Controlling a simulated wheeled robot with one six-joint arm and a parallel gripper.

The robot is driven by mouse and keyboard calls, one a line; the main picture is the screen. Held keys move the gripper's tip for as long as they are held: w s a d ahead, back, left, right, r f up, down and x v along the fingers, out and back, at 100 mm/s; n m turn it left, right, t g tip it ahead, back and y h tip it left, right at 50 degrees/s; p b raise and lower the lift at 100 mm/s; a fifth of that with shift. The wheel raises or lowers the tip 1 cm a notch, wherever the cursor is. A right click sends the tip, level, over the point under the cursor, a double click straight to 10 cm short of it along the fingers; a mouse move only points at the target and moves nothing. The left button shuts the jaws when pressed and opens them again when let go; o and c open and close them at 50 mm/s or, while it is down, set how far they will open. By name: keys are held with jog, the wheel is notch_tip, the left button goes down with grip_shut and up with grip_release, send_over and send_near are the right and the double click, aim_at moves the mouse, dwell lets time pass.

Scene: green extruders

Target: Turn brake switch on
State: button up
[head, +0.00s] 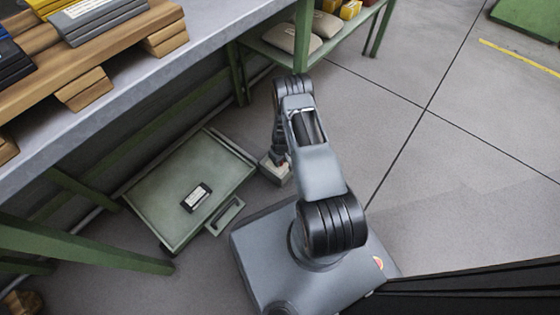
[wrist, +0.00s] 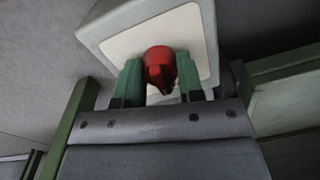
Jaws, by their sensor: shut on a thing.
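The brake switch is a red knob (wrist: 159,62) on the pale face plate of a grey-green box (wrist: 110,22) in the wrist view. My gripper (wrist: 160,80) has its two green fingers on either side of the knob and is shut on it. The box (head: 274,172) also shows in the head view, low near the floor beside the shelf's leg. My arm hides much of it there, and the contact between fingers and knob cannot be seen. The knob's exact turn angle is hard to tell.
A green case (head: 160,190) with a handle and a small label lies on the floor left of the box. A workbench (head: 180,70) with wooden pallets stands above it. Sacks (head: 292,38) lie on a low shelf behind. The floor (head: 450,190) to the right is clear.

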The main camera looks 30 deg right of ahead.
dwell(0.4)
jog(key=o, duration=0.9)
jog(key=r+p, duration=0.2)
jog(key=r, duration=0.2)
jog(key=r+p, duration=0.2)
jog(key=r, duration=0.3)
jog(key=r+p, duration=0.2)
jog(key=r, duration=0.2)
jog(key=shift+w+d+r, duration=0.1)
jog(key=shift+d+r, duration=0.25)
jog(key=shift+r, duration=0.05)
